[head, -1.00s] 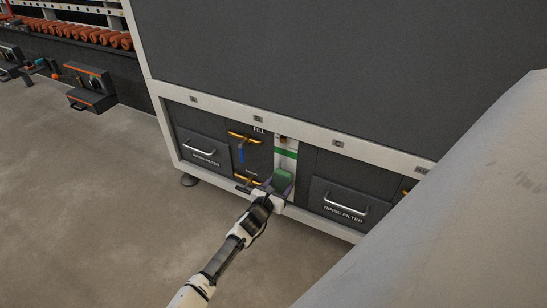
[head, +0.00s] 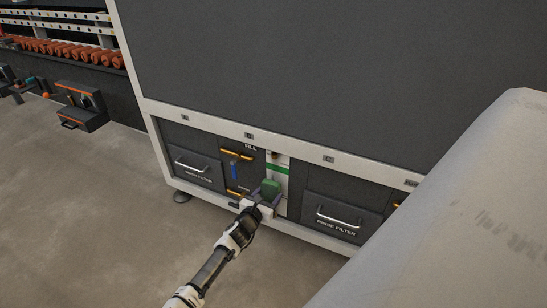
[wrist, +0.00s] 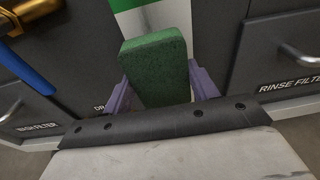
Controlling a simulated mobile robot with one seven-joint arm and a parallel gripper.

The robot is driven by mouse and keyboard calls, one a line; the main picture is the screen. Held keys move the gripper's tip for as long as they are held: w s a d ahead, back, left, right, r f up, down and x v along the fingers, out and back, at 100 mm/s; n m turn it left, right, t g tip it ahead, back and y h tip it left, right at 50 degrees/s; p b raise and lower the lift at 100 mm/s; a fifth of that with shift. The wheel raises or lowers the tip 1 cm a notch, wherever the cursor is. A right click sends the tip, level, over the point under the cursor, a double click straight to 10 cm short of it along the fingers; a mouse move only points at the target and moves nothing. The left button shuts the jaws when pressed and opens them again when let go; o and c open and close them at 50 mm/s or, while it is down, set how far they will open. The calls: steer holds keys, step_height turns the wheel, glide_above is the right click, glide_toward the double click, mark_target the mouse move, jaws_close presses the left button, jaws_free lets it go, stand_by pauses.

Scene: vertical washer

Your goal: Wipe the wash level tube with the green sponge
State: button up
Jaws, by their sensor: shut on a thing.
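The green sponge (head: 270,188) is held upright in my gripper (head: 262,199), in front of the lower part of the washer. In the wrist view the sponge (wrist: 157,68) stands between the two purple fingers of my gripper (wrist: 160,92), which are shut on it. The wash level tube's white and green panel (head: 281,170) runs vertically just behind and above the sponge. In the wrist view this panel (wrist: 168,20) shows behind the sponge's top. The sponge hides the panel's lower part, and I cannot tell whether they touch.
A yellow FILL handle (head: 236,154) and a blue lever (head: 234,170) are left of the panel. The wash filter drawer (head: 193,168) is further left, the rinse filter drawer (head: 338,217) right. The floor (head: 90,210) at left is clear.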

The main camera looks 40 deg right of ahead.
mark_target(275, 192)
steer(key=shift+w+a, duration=0.25)
steer(key=shift+w, duration=0.25)
steer(key=shift+w+a, duration=0.2)
steer(key=shift+w, duration=0.25)
steer(key=shift+s+d+r+p, duration=0.1)
steer(key=shift+d+r+p, duration=0.05)
steer(key=shift+r+p, duration=0.9)
steer(key=shift+s+d+p, duration=0.1)
steer(key=shift+s+d, duration=0.15)
steer(key=shift+s, duration=0.4)
steer(key=shift+s+d+p, duration=0.1)
steer(key=shift+s+d, duration=0.15)
steer(key=shift+s, duration=0.4)
steer(key=shift+s+d+p, duration=0.1)
steer(key=shift+s+d, duration=0.15)
steer(key=shift+s, duration=0.4)
steer(key=shift+w+r+p, duration=0.1)
steer(key=shift+r+p, duration=0.85)
steer(key=shift+r, duration=0.2)
steer(key=shift+w+a+b, duration=0.15)
steer(key=shift+w+a, duration=0.15)
steer(key=shift+w, duration=0.4)
steer(key=shift+w+a+b, duration=0.15)
steer(key=shift+w+a, duration=0.1)
steer(key=shift+w, duration=0.4)
steer(key=shift+w+a+b, duration=0.15)
steer(key=shift+w+a, duration=0.15)
steer(key=shift+w, duration=0.4)
steer(key=shift+c, duration=0.8)
steer(key=shift+s, duration=0.15)
